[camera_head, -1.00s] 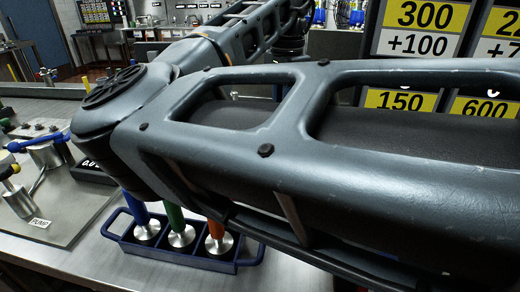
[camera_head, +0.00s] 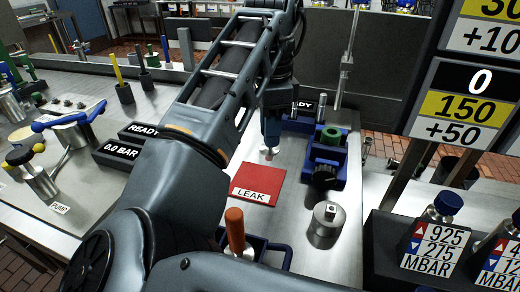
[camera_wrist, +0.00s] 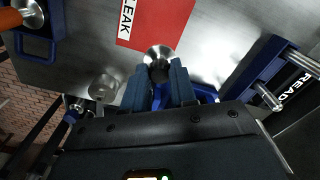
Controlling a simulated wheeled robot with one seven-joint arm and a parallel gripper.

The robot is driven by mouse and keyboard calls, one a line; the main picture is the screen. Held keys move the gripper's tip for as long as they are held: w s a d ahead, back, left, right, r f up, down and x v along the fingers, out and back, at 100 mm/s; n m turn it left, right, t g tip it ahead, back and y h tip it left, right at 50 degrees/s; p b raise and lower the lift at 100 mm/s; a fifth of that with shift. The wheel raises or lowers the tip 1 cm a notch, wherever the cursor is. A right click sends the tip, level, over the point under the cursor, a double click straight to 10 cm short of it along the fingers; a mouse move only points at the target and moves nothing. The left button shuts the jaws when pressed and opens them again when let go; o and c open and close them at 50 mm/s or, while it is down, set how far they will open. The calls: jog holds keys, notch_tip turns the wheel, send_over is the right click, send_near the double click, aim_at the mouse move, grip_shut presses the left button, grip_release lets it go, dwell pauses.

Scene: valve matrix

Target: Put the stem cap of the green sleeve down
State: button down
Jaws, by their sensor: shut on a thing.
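My gripper (camera_head: 270,140) points down over the steel bench, between the red LEAK mat and a blue fixture. In the wrist view its blue fingers (camera_wrist: 160,88) are shut on a small silver flared piece, which I take as the stem cap (camera_wrist: 158,53). The cap (camera_head: 270,151) shows just below the fingers in the head view. I cannot tell whether it touches the bench. The green sleeve (camera_head: 331,134) sits in the blue fixture (camera_head: 325,160), to the right of my gripper. My fingers hide part of the cap.
A silver cylinder (camera_head: 326,224) stands at the front right. A blue rack (camera_head: 268,252) with an orange-handled tool (camera_head: 236,228) is at the front. Bare steel (camera_head: 290,205) shows between mat and cylinder.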

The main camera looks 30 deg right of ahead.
jog(key=shift+w+a+f+p, duration=0.15)
jog(key=shift+a+f, duration=0.15)
jog(key=shift+f, duration=0.6)
jog(key=shift+w+a+f+p, duration=0.1)
jog(key=shift+w+a+f, duration=0.2)
jog(key=shift+f, duration=0.55)
jog(key=shift+w+a+f+p, duration=0.1)
jog(key=shift+a+f, duration=0.25)
jog(key=shift+f, duration=0.55)
jog(key=shift+f, duration=0.1)
jog(key=c, duration=0.9)
grip_release()
notch_tip(320, 180, up, 12)
